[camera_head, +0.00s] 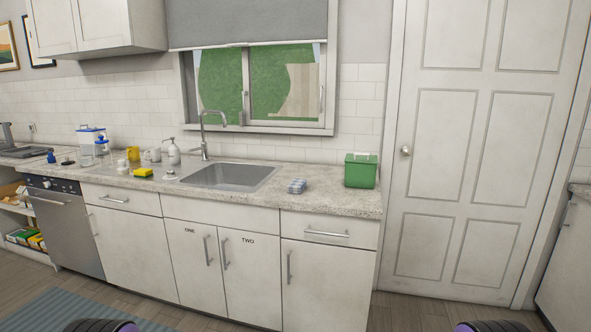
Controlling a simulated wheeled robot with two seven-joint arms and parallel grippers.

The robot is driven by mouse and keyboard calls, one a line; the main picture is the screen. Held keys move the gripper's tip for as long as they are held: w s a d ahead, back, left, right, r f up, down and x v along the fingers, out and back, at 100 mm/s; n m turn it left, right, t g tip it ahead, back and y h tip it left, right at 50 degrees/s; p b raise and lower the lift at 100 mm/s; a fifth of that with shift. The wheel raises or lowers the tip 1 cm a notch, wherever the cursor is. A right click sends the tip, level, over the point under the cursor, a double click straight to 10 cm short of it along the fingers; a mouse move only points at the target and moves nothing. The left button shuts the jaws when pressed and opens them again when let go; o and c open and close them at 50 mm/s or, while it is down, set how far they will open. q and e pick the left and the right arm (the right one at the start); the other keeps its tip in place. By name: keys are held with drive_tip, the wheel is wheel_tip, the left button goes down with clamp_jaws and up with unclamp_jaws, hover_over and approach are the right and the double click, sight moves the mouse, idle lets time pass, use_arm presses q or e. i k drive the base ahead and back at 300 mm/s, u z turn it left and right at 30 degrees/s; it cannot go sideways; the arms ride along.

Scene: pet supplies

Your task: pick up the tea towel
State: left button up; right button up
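The tea towel (297,186), a small folded cloth in a blue and white check, lies on the speckled countertop (330,198). It is just right of the sink (232,178) and left of a green lidded bin (361,171), apart from both. Neither of my grippers shows in the head view. Only dark rounded parts of my own body with purple edges show at the bottom edge.
A yellow sponge (142,172), a yellow mug (133,153), a soap dispenser (171,152) and a clear container (92,143) stand left of the sink. Closed cupboards line the front below. A blue rug (75,312) lies on the floor. A white door (470,150) stands right.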

sight(297, 186)
drive_tip(key=z, duration=1.7)
drive_tip(key=i, duration=2.75)
drive_tip(key=u, duration=3.2)
